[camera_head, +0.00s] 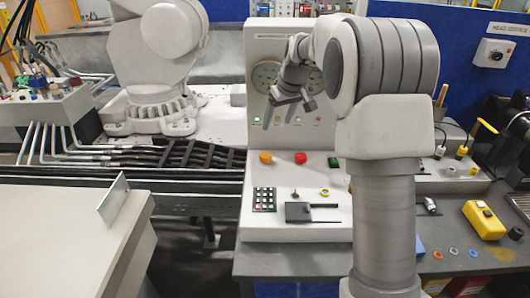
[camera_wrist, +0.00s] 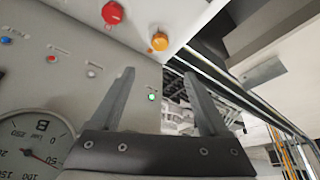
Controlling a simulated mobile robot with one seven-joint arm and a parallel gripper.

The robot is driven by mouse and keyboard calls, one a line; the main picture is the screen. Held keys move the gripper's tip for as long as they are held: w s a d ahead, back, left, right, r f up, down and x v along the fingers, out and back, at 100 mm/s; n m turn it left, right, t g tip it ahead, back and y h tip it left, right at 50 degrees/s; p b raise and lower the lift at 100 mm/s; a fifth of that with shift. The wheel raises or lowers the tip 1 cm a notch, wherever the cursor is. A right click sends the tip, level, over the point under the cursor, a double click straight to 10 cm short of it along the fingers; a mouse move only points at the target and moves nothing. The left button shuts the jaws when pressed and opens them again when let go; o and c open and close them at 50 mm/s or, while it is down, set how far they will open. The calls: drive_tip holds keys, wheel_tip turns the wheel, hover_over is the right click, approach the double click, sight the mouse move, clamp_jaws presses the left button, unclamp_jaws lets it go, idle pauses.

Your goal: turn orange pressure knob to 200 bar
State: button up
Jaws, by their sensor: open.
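The orange knob (camera_head: 265,157) sits on the sloped front of the grey control console, left of a red knob (camera_head: 300,158). It also shows in the wrist view (camera_wrist: 159,41), near the top. My gripper (camera_head: 279,118) is in front of the upright panel, above the orange knob and apart from it. In the wrist view the two fingers (camera_wrist: 158,75) are spread with nothing between them. The round gauge B (camera_wrist: 30,150) is partly cut off at the lower left of the wrist view. Its red needle shows, but I cannot read its value surely.
A green-lit button (camera_wrist: 152,97) shows between the fingers on the panel. Below the knobs are a keypad (camera_head: 264,199) and a black plate (camera_head: 298,211). A yellow box (camera_head: 484,220) stands on the right bench. A white table (camera_head: 60,245) is at left.

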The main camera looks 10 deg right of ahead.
sight(266, 155)
drive_tip(key=x, duration=1.7)
drive_tip(key=shift+w+f, duration=0.1)
drive_tip(key=shift+f, duration=0.05)
clamp_jaws()
